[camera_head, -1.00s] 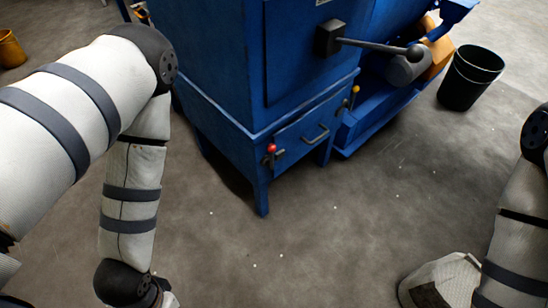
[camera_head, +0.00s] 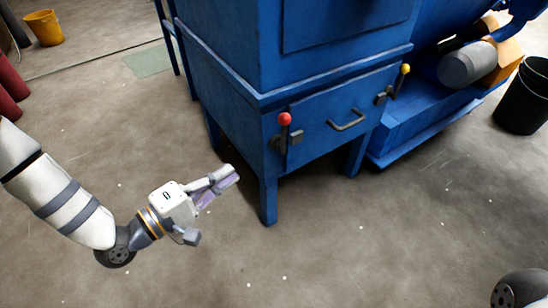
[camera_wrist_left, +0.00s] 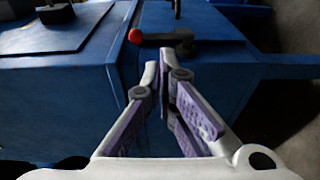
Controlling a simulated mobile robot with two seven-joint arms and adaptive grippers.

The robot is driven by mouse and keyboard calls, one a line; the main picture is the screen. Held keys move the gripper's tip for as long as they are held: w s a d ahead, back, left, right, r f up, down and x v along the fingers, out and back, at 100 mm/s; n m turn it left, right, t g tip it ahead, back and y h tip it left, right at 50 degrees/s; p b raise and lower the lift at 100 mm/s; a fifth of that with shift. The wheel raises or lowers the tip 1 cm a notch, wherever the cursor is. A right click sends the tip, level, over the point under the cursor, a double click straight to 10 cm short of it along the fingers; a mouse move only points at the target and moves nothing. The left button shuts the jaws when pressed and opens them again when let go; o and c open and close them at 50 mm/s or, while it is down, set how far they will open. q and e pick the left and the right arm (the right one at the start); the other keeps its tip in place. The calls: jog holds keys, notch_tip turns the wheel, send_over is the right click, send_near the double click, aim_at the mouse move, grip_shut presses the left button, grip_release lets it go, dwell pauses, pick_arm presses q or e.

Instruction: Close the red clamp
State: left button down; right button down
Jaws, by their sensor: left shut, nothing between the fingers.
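The red clamp (camera_head: 285,120) has a red ball knob on a dark lever and is mounted at the left edge of the blue machine's front drawer panel. In the head view its lever stands upright. In the left wrist view the red knob (camera_wrist_left: 135,36) shows beyond the fingertips, slightly left, with the lever running right to its dark bracket. My left gripper (camera_head: 234,175) is shut and empty, left of and below the clamp, apart from it, fingers pointing towards the machine. It also shows in the left wrist view (camera_wrist_left: 158,68). My right gripper is not in view.
The blue machine (camera_head: 240,60) stands on legs. Its drawer panel has a handle (camera_head: 347,121) and a yellow-knobbed clamp (camera_head: 404,70) at the right. A black bin (camera_head: 522,100) stands at the right, a yellow bucket (camera_head: 44,28) at the far left. The floor in front is clear.

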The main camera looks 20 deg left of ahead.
aim_at(282, 132)
pick_arm(q)
jog(key=shift+w+a+r, duration=0.15)
jog(key=shift+a+r, duration=0.05)
jog(key=shift+r, duration=0.1)
jog(key=b+x, duration=0.2)
jog(key=x, duration=1.1)
jog(key=shift+b, duration=0.35)
jog(key=shift+w+d+r, duration=0.1)
jog(key=shift+w+d, duration=0.15)
jog(key=shift+w, duration=0.2)
jog(key=shift+r, duration=0.1)
jog(key=shift+w+r+p, duration=0.1)
jog(key=shift+r+p, duration=0.05)
jog(key=shift+p, duration=0.15)
jog(key=shift+d, duration=0.1)
